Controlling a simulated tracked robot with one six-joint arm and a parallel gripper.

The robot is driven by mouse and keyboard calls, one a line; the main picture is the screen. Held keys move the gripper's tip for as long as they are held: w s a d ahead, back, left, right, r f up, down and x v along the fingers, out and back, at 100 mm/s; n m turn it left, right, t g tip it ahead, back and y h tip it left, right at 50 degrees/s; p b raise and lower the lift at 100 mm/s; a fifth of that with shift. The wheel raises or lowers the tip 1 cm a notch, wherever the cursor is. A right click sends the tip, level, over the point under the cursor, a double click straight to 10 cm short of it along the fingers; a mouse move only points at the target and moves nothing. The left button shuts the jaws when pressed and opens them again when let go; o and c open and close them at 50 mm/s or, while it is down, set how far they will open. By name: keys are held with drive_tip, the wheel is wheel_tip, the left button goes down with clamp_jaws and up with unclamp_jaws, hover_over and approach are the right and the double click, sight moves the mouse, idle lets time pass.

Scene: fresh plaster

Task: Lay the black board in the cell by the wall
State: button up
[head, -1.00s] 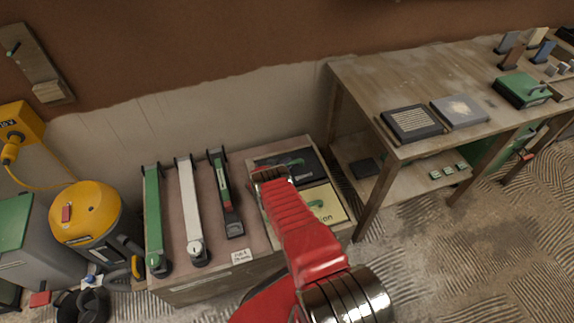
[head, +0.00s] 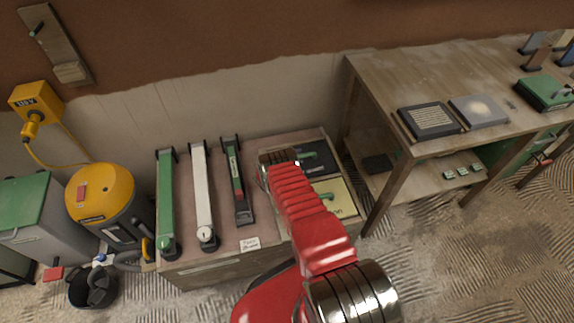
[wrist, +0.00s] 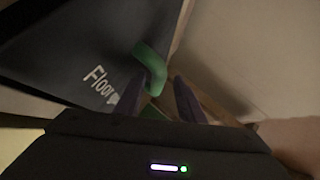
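The black board (head: 318,166) with a green handle (head: 308,154) lies in the back cell by the wall, in the right part of the low bench top. In the wrist view the board (wrist: 60,50) shows white lettering, "Floor", and its green handle (wrist: 150,68). My gripper (head: 278,158) is over the left part of the board and hides some of it. In the wrist view my gripper's fingers (wrist: 160,95) stand apart, with the handle between and just beyond the tips. Contact with the handle cannot be made out.
A yellow board (head: 335,197) lies in the front cell. Green, white and dark long tools (head: 203,190) lie to the left. A taller wooden table (head: 400,85) stands close on the right. A yellow vacuum (head: 100,195) stands left on the floor.

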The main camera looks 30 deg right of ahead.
drive_tip(key=shift+v, duration=4.75)
drive_tip(key=shift+w+r, duration=0.1)
